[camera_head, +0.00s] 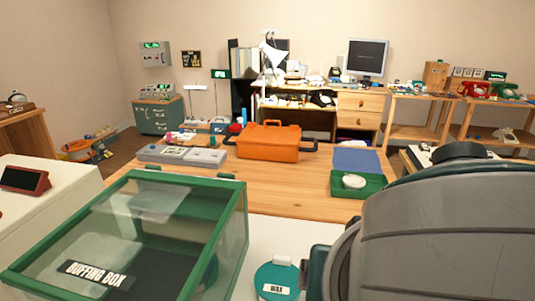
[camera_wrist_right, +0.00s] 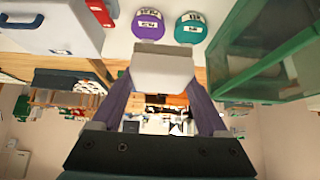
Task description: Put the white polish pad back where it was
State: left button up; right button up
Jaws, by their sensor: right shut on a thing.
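A pale white block, which looks to be the white polish pad (camera_wrist_right: 163,69), is between the purple fingers of my right gripper (camera_wrist_right: 162,84) in the right wrist view. The gripper is shut on it. Beyond the pad are a purple-lidded tub (camera_wrist_right: 148,24) and a teal-lidded tub (camera_wrist_right: 190,28) on a white surface; the pad appears apart from both. In the head view my right arm's large grey link fills the lower right, and the right gripper is hidden there. My left gripper is not in view.
The glass buffing box (camera_head: 215,240) with green edges stands at the front left. The teal tub marked WAX (camera_head: 277,281) is right of it. On the wooden table are an orange toolbox (camera_head: 270,142) and a green tray (camera_head: 341,184) with a white round thing (camera_head: 354,181).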

jog(key=shift+d+f+n+y+b, duration=0.3)
jog(key=shift+d+f+n+b, duration=0.1)
jog(key=shift+f+n+b, duration=0.35)
jog(key=shift+s+a+f+n+y+b, duration=0.1)
jog(key=shift+a+f+n+y+b, duration=0.35)
jog(key=shift+f+n+y+b, duration=0.35)
jog(key=n+b, duration=0.1)
jog(key=n+y, duration=0.1)
jog(key=n+y+b, duration=0.1)
jog(key=shift+w+f+n+b, duration=0.25)
jog(key=shift+f+b, duration=0.1)
jog(key=shift+w+d+r+n+g+y+b, duration=0.15)
jog(key=shift+n+y+b, duration=0.2)
jog(key=shift+n, duration=0.2)
jog(key=shift+a+r+n+g+y+b, duration=0.15)
jog(key=shift+n+y+b, duration=0.2)
jog(key=shift+n, duration=0.2)
notch_tip(320, 180, down, 16)
jog(key=b, duration=0.4)
jog(key=shift+r, duration=0.1)
jog(key=shift+f+b, duration=0.65)
jog(key=shift+f, duration=1.25)
jog(key=shift+f, duration=0.15)
jog(key=o, duration=1.4)
jog(key=shift+d, duration=0.1)
